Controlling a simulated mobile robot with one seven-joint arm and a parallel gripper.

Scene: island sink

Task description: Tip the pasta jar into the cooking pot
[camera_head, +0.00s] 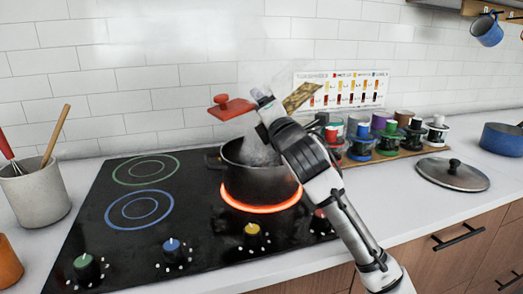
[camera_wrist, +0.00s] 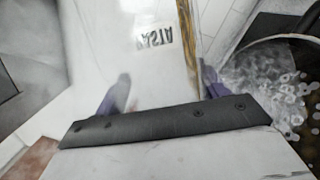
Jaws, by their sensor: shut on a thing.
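The cooking pot (camera_head: 258,185) stands on the glowing burner, with steam rising from it. Its rim and bubbling water show at the right of the wrist view (camera_wrist: 270,88). My gripper (camera_head: 266,97) is above the pot's rim, shut on the clear pasta jar (camera_wrist: 150,40), whose PASTA label reads reversed in the wrist view. Yellow pasta (camera_head: 302,97) shows up and right of my gripper, inside the tilted jar. The jar's clear walls are hard to make out in the head view. A red lid-like piece (camera_head: 231,107) shows left of my gripper; whether it is attached to the jar I cannot tell.
A loose pot lid (camera_head: 452,176) lies on the counter at right. Several coloured jars stand on a wooden board (camera_head: 385,154) behind my arm. A utensil crock (camera_head: 34,190) is at left. The left burners (camera_head: 146,170) are clear.

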